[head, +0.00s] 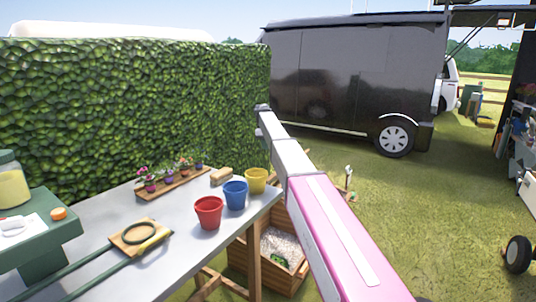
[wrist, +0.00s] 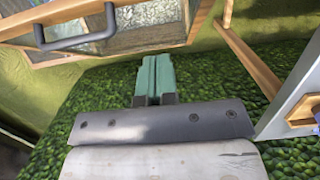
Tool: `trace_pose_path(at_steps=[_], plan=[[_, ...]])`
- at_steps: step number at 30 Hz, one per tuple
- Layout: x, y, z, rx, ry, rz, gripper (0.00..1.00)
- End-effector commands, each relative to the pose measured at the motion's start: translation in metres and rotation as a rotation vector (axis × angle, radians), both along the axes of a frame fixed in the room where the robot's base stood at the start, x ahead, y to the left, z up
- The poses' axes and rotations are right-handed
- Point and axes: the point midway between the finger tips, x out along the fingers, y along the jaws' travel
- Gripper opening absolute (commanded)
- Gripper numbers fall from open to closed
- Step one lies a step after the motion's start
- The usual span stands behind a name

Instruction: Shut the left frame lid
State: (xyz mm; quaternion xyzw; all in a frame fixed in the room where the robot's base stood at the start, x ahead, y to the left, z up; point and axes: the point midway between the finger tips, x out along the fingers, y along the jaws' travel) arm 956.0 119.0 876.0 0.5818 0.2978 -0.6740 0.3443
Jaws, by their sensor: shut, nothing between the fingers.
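In the wrist view, my gripper (wrist: 154,80) shows as two green fingers pressed together, empty. Beyond the fingertips, at the top of the picture, is a wooden frame (wrist: 165,46) with glass-like panels and a dark bar handle (wrist: 75,35) at the upper left. The fingers appear apart from the handle and to its right. In the head view, a wooden box (head: 245,263) with pale gravel and a little green inside stands beyond the table. My arm covers part of it. I cannot tell which frame is the left one, or its lid's angle.
A grey table (head: 110,255) holds red (head: 209,213), blue (head: 235,196) and yellow (head: 256,181) pots, a flower tray (head: 174,183) and a wooden board (head: 130,240). A hedge (head: 120,110) stands behind. A dark van (head: 350,75) is parked beyond. Open grass lies right of my arm.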

Motion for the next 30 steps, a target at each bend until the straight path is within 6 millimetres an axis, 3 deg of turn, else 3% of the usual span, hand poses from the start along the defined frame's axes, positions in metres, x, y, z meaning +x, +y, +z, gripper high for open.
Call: trace_pose_path(at_steps=[14, 21, 30], plan=[[-0.009, -0.011, -0.088, 0.0, 0.0, -0.003, 0.0], [-0.024, -0.031, -0.105, 0.0, -0.001, -0.004, 0.0], [-0.027, -0.037, -0.11, 0.0, -0.002, -0.003, 0.0]])
